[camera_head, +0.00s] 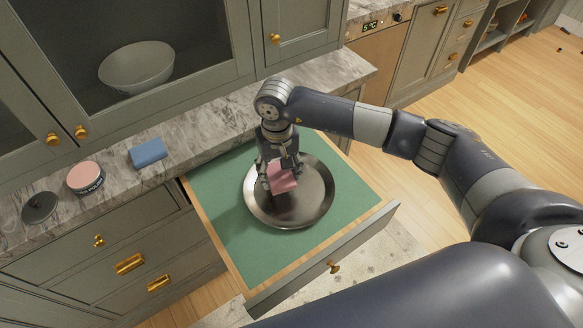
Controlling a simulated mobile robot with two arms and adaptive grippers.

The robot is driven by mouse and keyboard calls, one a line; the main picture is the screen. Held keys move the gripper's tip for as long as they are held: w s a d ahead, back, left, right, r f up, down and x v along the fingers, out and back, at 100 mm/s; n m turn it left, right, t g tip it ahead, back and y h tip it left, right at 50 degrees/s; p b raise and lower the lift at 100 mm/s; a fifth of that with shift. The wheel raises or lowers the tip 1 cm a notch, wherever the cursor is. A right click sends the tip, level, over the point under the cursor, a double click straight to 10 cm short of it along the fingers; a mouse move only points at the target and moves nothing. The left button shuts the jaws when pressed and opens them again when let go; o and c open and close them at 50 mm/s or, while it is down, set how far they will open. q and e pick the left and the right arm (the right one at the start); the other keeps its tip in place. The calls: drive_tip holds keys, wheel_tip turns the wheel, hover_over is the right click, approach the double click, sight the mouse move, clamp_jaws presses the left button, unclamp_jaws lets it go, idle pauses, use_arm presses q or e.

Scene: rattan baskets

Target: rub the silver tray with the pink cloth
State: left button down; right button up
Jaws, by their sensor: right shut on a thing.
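The round silver tray (309,208) lies on the green lining of an open drawer. My right gripper (281,182) points down over the tray's left and upper part and is shut on the pink cloth (283,178). The cloth is folded into a small block and sits low over the tray. I cannot tell whether it touches the metal. The fingers hide part of the cloth and of the tray behind it. My left gripper is not in view.
The open drawer (235,237) has a front panel with a brass knob (334,267). On the marble counter (205,130) are a blue folded cloth (148,153), a pink-topped tin (86,178) and a dark round lid (39,207). A glass-fronted cabinet with a bowl (137,68) stands above.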

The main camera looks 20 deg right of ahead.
drive_tip(key=shift+r+p, duration=0.35)
drive_tip(key=shift+r, duration=1)
